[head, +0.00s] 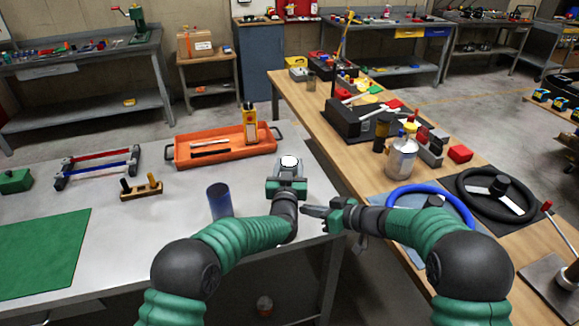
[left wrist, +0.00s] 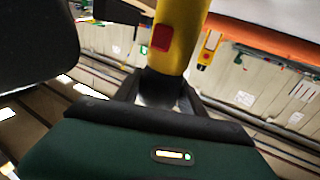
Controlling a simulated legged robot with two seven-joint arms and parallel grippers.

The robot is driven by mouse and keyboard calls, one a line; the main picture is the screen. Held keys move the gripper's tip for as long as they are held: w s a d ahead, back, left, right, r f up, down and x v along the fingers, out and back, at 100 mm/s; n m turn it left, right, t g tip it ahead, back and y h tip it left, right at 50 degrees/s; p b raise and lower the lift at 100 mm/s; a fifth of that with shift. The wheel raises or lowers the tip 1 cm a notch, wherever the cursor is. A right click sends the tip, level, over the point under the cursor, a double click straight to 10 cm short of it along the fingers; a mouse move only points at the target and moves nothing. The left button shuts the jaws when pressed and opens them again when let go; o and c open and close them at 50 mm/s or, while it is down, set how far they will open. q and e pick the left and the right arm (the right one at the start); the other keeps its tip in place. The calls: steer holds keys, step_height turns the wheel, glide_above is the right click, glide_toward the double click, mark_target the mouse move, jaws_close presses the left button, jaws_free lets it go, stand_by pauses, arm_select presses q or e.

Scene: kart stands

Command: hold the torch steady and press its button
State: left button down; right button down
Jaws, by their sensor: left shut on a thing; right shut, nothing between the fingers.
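The torch is yellow with a red button (left wrist: 162,38), and its body (left wrist: 185,30) rises between the fingers of my left gripper (left wrist: 160,95) in the left wrist view. In the head view only its round white end (head: 290,161) shows clearly above my left gripper (head: 288,181), at the right edge of the grey table. My left gripper is shut on the torch. My right gripper (head: 310,211) is shut and empty, below and right of the left one, its fingers pointing left. It is apart from the torch; the button is not visible in the head view.
A dark blue cylinder (head: 220,200) stands left of my left gripper. An orange tray (head: 185,150) with a yellow bottle (head: 250,125) lies behind. The wooden bench (head: 345,150) at right holds a silver can (head: 401,158) and steering wheels. A gap separates table and bench.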

arm_select(q)
steer(key=c, duration=0.6)
jaws_free()
